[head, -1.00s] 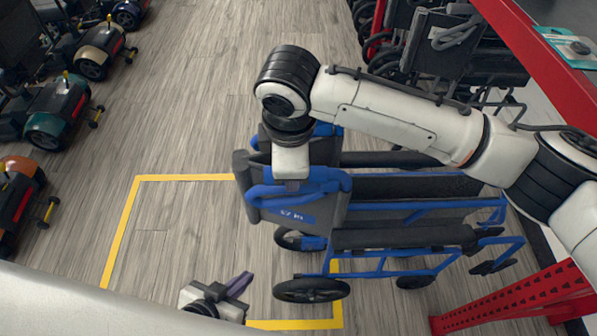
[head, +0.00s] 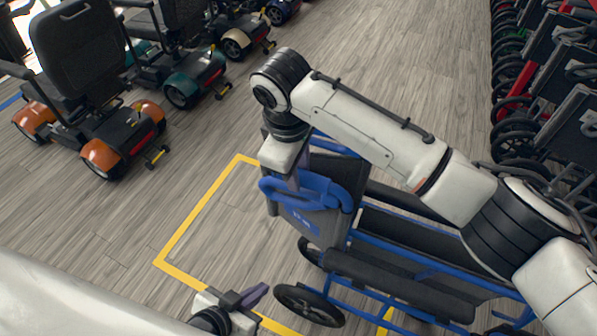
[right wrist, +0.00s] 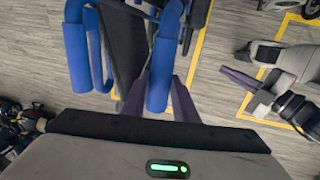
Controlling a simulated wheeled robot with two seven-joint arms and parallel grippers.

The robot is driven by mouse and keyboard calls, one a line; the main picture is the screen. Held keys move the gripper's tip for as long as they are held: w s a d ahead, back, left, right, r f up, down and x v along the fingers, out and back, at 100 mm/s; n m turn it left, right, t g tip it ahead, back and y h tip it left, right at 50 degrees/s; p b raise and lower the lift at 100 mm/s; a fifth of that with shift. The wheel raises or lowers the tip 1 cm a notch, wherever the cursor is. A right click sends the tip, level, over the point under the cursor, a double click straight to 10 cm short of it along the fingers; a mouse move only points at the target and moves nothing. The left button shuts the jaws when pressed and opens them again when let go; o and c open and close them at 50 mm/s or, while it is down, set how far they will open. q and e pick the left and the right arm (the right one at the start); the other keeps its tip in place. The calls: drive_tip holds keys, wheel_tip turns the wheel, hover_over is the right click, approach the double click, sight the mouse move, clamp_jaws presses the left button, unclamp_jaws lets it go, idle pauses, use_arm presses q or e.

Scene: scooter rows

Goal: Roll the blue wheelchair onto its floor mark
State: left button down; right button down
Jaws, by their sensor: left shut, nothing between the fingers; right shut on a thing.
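The blue wheelchair (head: 322,223) stands upright, with its push-handle end over the yellow floor mark (head: 195,222) and its far end reaching out past the mark's right side. My right gripper (head: 292,180) is shut on a blue push handle at the chair's back. In the right wrist view the handle (right wrist: 160,75) lies between the purple fingers. My left gripper (head: 255,297) is shut and empty, low in the head view, near the mark's lower line and apart from the chair. My right arm hides part of the seat and the far side.
Scooters, one with orange fenders (head: 100,155) and one teal (head: 183,92), stand in a row at the upper left. Folded dark wheelchairs (head: 535,110) line the right side.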

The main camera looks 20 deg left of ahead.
drive_tip(key=c, duration=1.4)
unclamp_jaws()
wheel_tip(320, 180, up, 10)
drive_tip(key=s, duration=0.2)
drive_tip(key=shift+a+b, duration=0.15)
drive_tip(key=shift+b, duration=0.2)
